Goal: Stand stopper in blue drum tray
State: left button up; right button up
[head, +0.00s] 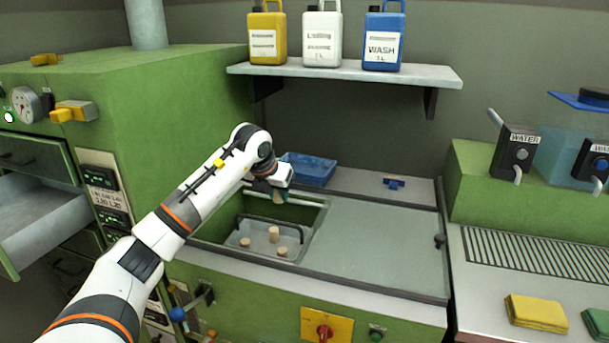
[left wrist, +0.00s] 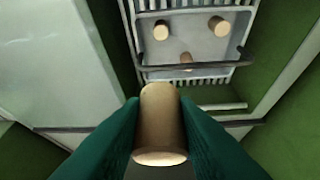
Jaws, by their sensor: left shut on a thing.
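My left gripper (head: 280,196) is shut on a cork stopper (left wrist: 160,128), seen between the green fingers in the left wrist view. In the head view it hangs over the open well in the green bench, in front of the blue tray (head: 313,171). The tray sits on the bench behind the well, its near left corner partly hidden by my wrist, and its inside is hard to make out. Three more stoppers stand in a grey rack tray (left wrist: 190,45) down in the well: one (head: 245,242), another (head: 274,233) and a third (head: 282,251). My right gripper is out of view.
A sliding lid (head: 380,240) covers the right of the well. A dark bar handle (left wrist: 195,67) crosses over the rack tray. A small blue item (head: 394,184) lies behind the lid. A shelf (head: 345,73) with yellow, white and blue jugs hangs above. An open drawer (head: 40,215) is at left.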

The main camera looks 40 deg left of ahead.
aim_at(310, 178)
jog(key=i+j, duration=0.25)
jog(key=i, duration=0.25)
jog(key=i+j, duration=0.2)
jog(key=i, duration=0.25)
